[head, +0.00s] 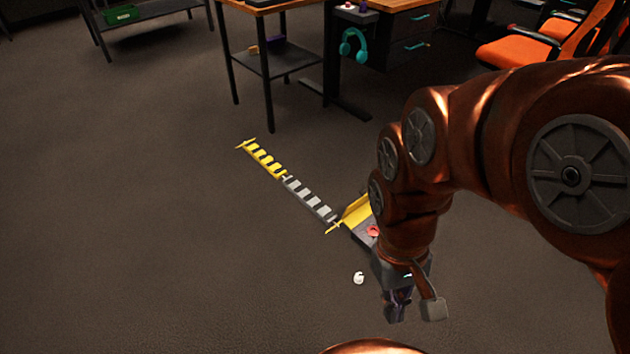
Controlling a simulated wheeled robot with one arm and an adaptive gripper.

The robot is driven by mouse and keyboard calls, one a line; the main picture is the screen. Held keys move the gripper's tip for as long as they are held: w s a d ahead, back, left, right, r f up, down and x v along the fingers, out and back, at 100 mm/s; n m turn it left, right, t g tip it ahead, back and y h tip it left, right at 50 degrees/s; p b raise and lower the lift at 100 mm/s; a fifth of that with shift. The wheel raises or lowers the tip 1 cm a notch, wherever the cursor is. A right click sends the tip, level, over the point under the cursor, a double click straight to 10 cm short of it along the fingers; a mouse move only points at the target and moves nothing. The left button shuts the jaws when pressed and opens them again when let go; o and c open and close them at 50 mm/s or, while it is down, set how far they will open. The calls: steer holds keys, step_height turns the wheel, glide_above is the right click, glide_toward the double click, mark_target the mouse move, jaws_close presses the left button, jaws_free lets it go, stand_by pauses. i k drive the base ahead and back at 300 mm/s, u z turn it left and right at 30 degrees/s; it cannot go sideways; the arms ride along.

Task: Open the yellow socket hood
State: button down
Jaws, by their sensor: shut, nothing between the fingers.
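A yellow plate (355,212), which may be the socket hood, stands at the back edge of a small grey panel (361,232) and is partly hidden behind my arm. A red part (373,231) sits on the panel. Most of the panel is hidden by my arm, so I cannot tell whether a hood there is open or closed. My gripper (412,305) points down in front of the panel, to the right of a small white object (358,278).
A strip with a yellow slotted part (263,160) and a grey slotted part (310,199) runs up and left from the panel. A wooden desk (385,5), a headset (354,46) and an orange chair (515,52) stand behind. The floor at left is clear.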

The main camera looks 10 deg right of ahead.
mark_target(358, 211)
steer(key=u, duration=0.3)
steer(key=i, duration=1.05)
steer(key=z, duration=0.4)
